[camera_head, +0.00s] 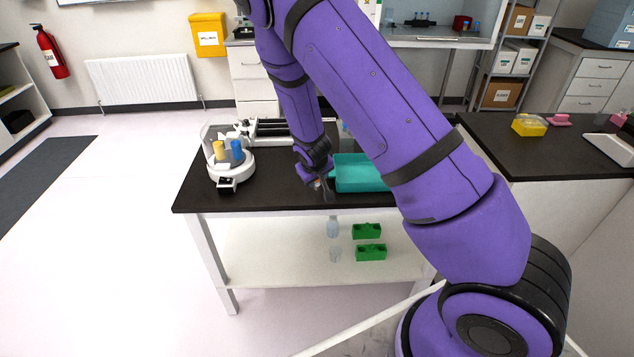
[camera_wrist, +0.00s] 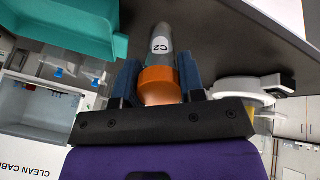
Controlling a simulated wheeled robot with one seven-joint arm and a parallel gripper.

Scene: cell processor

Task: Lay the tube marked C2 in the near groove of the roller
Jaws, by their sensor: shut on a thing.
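My gripper (camera_wrist: 159,82) is shut on the orange cap end of a grey tube marked C2 (camera_wrist: 160,42) in the wrist view. The tube's body sticks out past the fingertips. In the head view my gripper (camera_head: 323,187) is over the front part of the black table, and the tube is too small to make out clearly. The roller (camera_head: 275,129), white with dark bars, lies at the back of the table, left of and behind my gripper. My arm hides its right end, and its grooves are too small to tell apart.
A teal tray (camera_head: 360,186) stands right of my gripper; it also shows in the wrist view (camera_wrist: 70,30). A white round device (camera_head: 232,170) with yellow and blue cylinders stands at the table's left. Green racks (camera_head: 370,252) sit on the lower shelf.

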